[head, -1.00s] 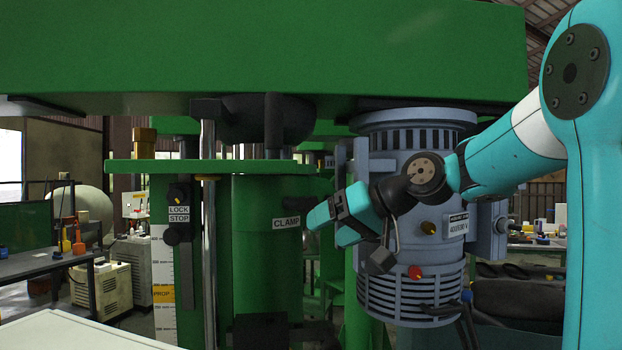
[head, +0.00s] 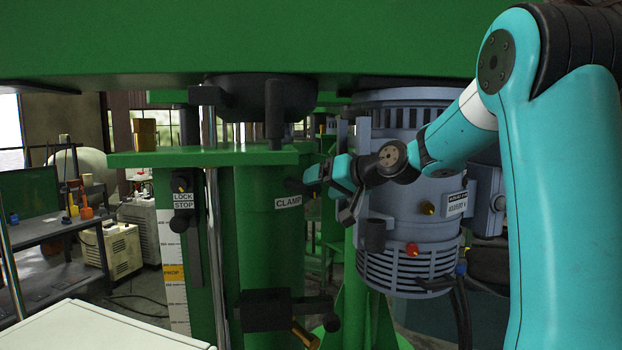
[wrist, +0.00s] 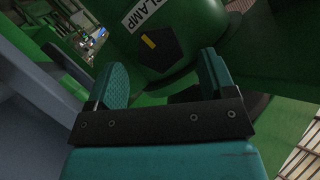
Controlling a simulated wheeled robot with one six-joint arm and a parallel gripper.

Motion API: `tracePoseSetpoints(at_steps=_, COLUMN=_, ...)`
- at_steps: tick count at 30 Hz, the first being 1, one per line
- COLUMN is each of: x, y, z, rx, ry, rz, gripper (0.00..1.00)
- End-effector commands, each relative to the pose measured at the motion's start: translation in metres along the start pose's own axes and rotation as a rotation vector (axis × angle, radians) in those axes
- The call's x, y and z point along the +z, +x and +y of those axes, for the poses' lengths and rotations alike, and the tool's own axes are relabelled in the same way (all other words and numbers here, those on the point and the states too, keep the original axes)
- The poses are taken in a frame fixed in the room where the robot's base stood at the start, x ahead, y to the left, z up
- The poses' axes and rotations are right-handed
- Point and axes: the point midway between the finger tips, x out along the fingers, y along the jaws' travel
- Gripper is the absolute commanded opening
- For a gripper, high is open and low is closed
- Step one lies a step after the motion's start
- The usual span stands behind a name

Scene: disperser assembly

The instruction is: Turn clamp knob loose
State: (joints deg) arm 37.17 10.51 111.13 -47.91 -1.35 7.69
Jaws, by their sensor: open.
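The clamp knob (wrist: 170,48) is dark and many-sided with a yellow mark, just below the white CLAMP label (wrist: 143,12) in the wrist view. In the head view the dark knob (head: 296,186) sticks out of the green column (head: 265,240), beside the CLAMP label (head: 288,201). My gripper (head: 326,172) is just right of the knob in the head view. In the wrist view my gripper (wrist: 162,78) is open, with its teal fingers spread and nothing between their tips. The knob lies ahead of the gap, apart from both fingers as far as I can see.
A grey motor (head: 405,215) stands right of the column, close behind my wrist. The green beam (head: 240,40) hangs above. A LOCK STOP lever (head: 182,185) and a scale plate (head: 172,270) are at left. A dark block (head: 265,312) sits low on the column.

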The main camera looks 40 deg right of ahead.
Motion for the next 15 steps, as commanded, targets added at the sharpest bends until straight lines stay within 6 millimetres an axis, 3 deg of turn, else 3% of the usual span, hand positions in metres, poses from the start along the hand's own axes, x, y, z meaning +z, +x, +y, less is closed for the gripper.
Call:
tracePoseSetpoints(at_steps=6, x=-0.001, y=0.032, z=-0.002, rx=-0.001, ry=0.0, rz=-0.003, gripper=0.77)
tracePoseSetpoints(at_steps=15, x=0.0, y=0.042, z=0.0, rx=0.0, ry=-0.002, rz=0.001, gripper=0.77)
